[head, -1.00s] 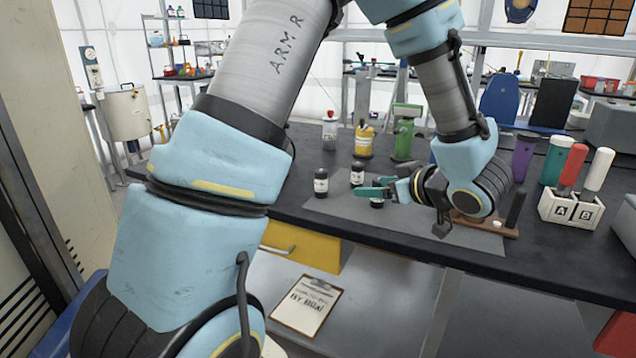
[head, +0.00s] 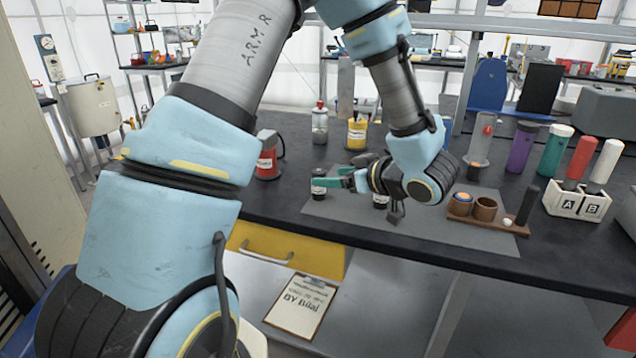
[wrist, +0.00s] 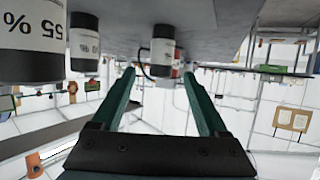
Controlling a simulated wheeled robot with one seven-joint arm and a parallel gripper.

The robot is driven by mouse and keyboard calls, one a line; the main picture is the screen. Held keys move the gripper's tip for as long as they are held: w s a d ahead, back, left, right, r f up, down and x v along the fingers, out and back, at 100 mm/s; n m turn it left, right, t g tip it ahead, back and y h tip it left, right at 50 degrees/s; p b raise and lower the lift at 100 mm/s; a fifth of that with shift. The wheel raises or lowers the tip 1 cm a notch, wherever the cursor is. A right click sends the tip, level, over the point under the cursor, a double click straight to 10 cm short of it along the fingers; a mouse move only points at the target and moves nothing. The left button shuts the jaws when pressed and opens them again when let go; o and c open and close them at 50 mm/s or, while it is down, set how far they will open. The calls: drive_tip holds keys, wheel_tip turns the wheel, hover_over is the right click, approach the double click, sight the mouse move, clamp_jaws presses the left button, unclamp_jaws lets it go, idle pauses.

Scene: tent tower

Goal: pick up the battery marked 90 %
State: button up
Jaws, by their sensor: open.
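Several small black batteries with white labels stand on the grey mat. In the head view one battery (head: 319,186) is at the tip of my gripper (head: 343,178), and another (head: 380,200) is below the wrist. In the upside-down wrist view the near-left battery (wrist: 30,45) reads 55 %. The middle battery (wrist: 84,45) has a small label that seems to read 90 %, but it is unclear. The third battery (wrist: 162,48) appears ahead between the green fingers, its label unreadable. My gripper (wrist: 158,82) is open with nothing visibly held.
A red canister (head: 267,158) stands left of the mat (head: 430,222), and a yellow one (head: 356,134) behind. A wooden holder (head: 485,210) and a white A/B box (head: 578,200) are at right. My arm blocks the left of the view.

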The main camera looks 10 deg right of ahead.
sight(324, 175)
drive_tip(key=shift+r+p+x, duration=0.2)
drive_tip(key=shift+p+x, duration=0.6)
drive_tip(key=shift+x, duration=1.95)
drive_tip(key=shift+c, duration=0.4)
clamp_jaws()
